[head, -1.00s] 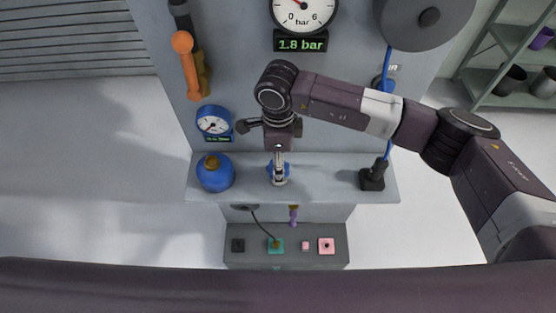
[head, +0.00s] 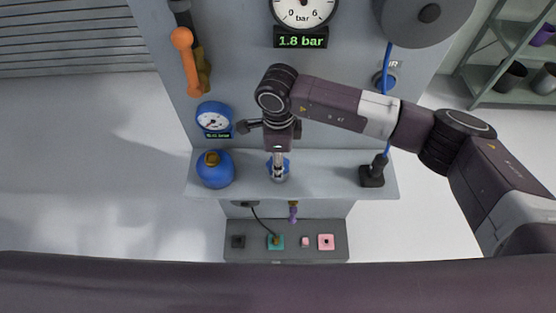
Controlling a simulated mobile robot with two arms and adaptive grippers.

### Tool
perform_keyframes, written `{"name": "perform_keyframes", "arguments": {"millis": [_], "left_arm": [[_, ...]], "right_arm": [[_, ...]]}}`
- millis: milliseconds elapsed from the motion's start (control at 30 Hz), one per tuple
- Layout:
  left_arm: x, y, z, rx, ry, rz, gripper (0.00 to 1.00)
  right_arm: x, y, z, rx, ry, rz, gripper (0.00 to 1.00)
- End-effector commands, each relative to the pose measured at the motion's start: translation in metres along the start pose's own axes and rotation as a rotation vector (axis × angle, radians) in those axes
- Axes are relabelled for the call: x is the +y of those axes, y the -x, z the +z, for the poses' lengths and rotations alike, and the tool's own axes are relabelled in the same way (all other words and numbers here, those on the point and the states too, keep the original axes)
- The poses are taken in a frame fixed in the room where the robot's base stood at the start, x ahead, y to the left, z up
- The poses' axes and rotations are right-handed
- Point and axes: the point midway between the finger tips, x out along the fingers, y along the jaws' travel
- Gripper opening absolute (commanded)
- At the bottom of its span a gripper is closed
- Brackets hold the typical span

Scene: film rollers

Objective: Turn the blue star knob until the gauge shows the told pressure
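The blue star knob (head: 286,166) sits on the grey ledge of the panel, partly covered by my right gripper (head: 278,166). That gripper points down over the knob's middle, with blue showing on both sides; its fingers are too small to tell open from shut. The large round gauge (head: 304,14) is cut off by the top edge, with 0, 6 and "bar" visible. The green display (head: 301,38) below it reads 1.8 bar. My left gripper is not in view.
A small blue gauge (head: 214,119) and a blue round vessel (head: 214,169) stand left of the knob. An orange handle (head: 186,61) hangs upper left. A black fitting with a blue hose (head: 372,175) stands right. A grey box (head: 286,254) with several coloured pieces lies below.

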Motion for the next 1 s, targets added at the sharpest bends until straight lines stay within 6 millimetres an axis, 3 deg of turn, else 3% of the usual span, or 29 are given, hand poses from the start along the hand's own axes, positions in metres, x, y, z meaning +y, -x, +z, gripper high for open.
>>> {"name": "perform_keyframes", "arguments": {"millis": [300,767,800,933,1000], "left_arm": [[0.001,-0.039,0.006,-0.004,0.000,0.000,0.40],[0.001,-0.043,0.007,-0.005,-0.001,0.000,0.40],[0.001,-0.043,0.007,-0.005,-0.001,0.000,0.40],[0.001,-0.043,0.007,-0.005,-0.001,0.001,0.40],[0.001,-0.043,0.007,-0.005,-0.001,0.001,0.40]], "right_arm": [[-0.001,-0.004,0.000,-0.001,-0.277,-0.003,0.17],[-0.001,0.001,0.000,0.000,-0.365,-0.002,0.17],[-0.001,0.001,0.000,0.000,-0.365,-0.002,0.43],[-0.001,0.001,0.000,0.000,-0.364,-0.002,0.57],[-0.001,0.001,0.000,0.000,-0.364,-0.001,0.59]]}}
